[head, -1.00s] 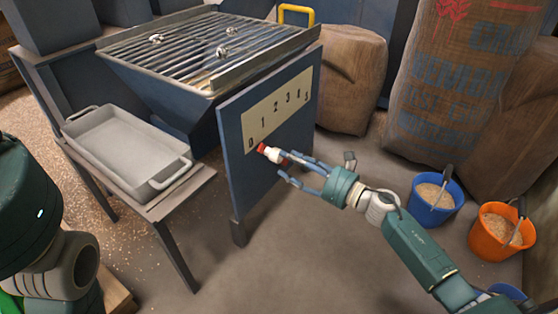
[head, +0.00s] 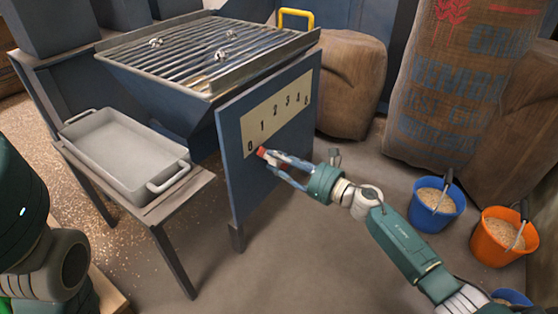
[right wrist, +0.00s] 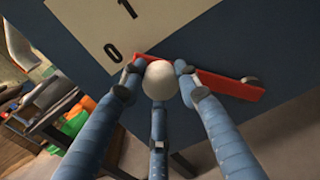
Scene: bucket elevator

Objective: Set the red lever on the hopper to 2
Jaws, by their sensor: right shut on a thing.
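The blue hopper (head: 160,95) has a pale scale plate (head: 275,115) on its side panel, with numbers rising from 0 at the lower left. The red lever (head: 261,152) sits just below the 0. In the right wrist view, the red lever (right wrist: 232,86) is a slanted bar with its knob end beside the 0, and a round white knob (right wrist: 160,82) stands out from that end. My right gripper (head: 278,161) has its fingers closed around the knob; in the head view they mostly hide it. My left gripper is out of view.
A grey metal tray (head: 120,150) rests on a stand left of the panel. Blue (head: 437,212) and orange (head: 495,247) buckets of grain stand on the floor at right. Full sacks (head: 350,85) stand behind. The floor in front of the panel is clear.

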